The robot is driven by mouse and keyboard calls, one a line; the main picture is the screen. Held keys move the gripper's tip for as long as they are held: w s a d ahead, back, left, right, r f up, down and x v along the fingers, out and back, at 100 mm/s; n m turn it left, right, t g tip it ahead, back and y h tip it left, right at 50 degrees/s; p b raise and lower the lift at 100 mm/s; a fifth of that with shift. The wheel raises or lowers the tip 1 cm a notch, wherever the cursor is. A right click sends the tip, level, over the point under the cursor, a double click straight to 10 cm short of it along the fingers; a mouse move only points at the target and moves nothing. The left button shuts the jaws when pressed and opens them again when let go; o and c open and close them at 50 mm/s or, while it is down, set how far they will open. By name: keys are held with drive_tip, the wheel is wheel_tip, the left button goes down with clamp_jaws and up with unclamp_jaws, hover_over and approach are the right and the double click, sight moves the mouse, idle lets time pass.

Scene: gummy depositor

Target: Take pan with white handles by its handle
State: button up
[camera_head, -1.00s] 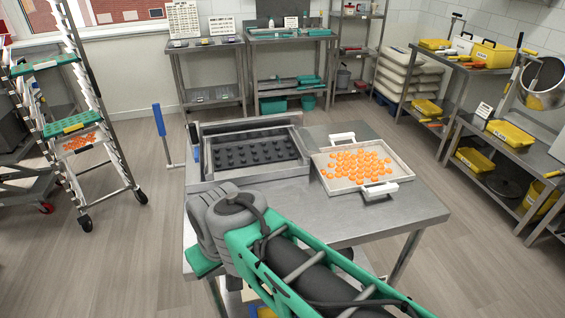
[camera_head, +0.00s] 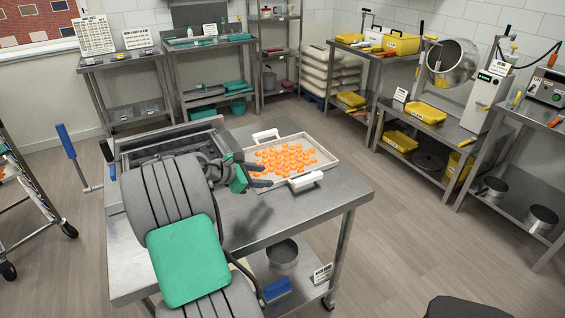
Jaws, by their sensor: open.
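The pan with white handles (camera_head: 326,163) lies flat on the steel table, holding many orange gummies. Its near white handle (camera_head: 305,181) is on the front right side. Its far white handle (camera_head: 266,135) is at the back left. My gripper (camera_head: 266,176) is open and empty, at the pan's left front edge, with its fingers pointing right towards the near handle. A gap shows between the fingertips and that handle. I cannot tell whether a finger touches the pan's rim.
The steel table (camera_head: 335,199) has bare room to the front and right of the pan. The depositor (camera_head: 130,150) stands left, partly hidden by my arm. A pot (camera_head: 283,255) sits on the lower shelf. Shelves with yellow bins (camera_head: 402,43) line the right wall.

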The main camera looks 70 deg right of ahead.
sight(308, 176)
drive_tip(key=s+d+g, duration=0.1)
drive_tip(key=s, duration=0.2)
drive_tip(key=s+d+n+g, duration=0.1)
drive_tip(key=s+d, duration=0.1)
drive_tip(key=s, duration=0.1)
drive_tip(key=s+d+n+g, duration=0.1)
drive_tip(key=s, duration=0.1)
drive_tip(key=shift+s+d+f+g, duration=0.2)
drive_tip(key=shift+s+f+g, duration=0.1)
drive_tip(key=shift+s+f, duration=0.1)
drive_tip(key=x, duration=0.7)
drive_tip(key=shift+w+f, duration=0.2)
drive_tip(key=shift+f, duration=0.1)
drive_tip(key=shift+w+a, duration=0.1)
clamp_jaws()
drive_tip(key=shift+r, duration=0.1)
